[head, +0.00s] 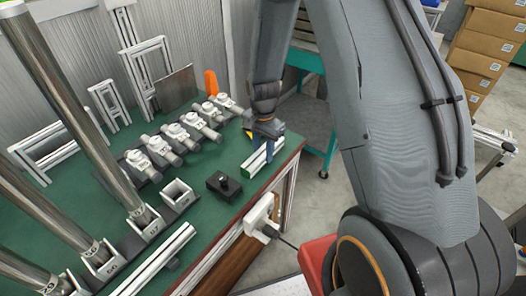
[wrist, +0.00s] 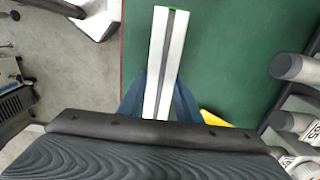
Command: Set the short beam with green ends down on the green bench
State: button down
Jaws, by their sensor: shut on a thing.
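The short beam (wrist: 167,60) is pale, with a dark groove along it and a green tip at its far end in the wrist view. It also shows in the head view (head: 256,161), near the right edge of the green bench (head: 222,165). My gripper (head: 268,143) points down at the beam. In the wrist view the blue fingers of my gripper (wrist: 160,98) are on both sides of the beam, shut on it. The beam lies over the green bench top (wrist: 225,50); I cannot tell whether it touches. Its near end is hidden by my gripper.
A small black box (head: 223,186) and a white square bracket (head: 177,194) stand left of the beam. Several grey-white cylindrical fittings (head: 172,139) stand in a row behind. A long pale beam (head: 153,262) lies at the front. Floor is beyond the right edge.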

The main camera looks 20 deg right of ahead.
aim_at(263, 151)
jog(key=shift+f, duration=0.15)
jog(key=c, duration=1.3)
grip_release()
notch_tip(263, 151, up, 11)
jog(key=b, duration=0.2)
jog(key=s+r+n, duration=0.1)
jog(key=s+n, duration=0.2)
jog(key=s, duration=0.2)
jog(key=s+r+n, duration=0.2)
jog(key=s+n, duration=0.2)
jog(key=s, duration=0.2)
jog(key=s+r+n, duration=0.2)
jog(key=s+n, duration=0.2)
jog(key=s, duration=0.2)
jog(key=shift+s+a+t, duration=0.1)
jog(key=shift+s+t, duration=0.05)
jog(key=shift+t, duration=0.15)
